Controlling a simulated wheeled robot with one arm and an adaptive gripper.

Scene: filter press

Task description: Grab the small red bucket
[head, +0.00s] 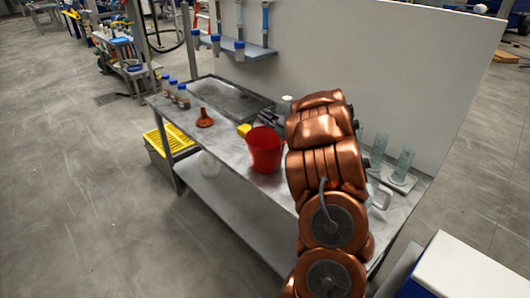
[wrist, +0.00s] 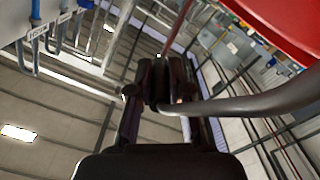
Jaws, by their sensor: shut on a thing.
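The small red bucket (head: 265,150) is upright at the front edge of the metal bench, just left of my copper-coloured arm in the head view. I cannot tell whether its base touches the bench. In the wrist view the bucket's red side (wrist: 285,22) fills the top right corner. My gripper (wrist: 158,85) is shut on the bucket's dark curved handle (wrist: 245,105), which runs from the jaws toward the right.
The bench (head: 215,148) also holds a red funnel (head: 204,118), a yellow item (head: 244,129), blue-capped bottles (head: 183,95) and clear cylinders (head: 404,162). A sink (head: 228,97) lies behind. A white panel (head: 370,60) stands at the back. Open floor (head: 70,180) lies left.

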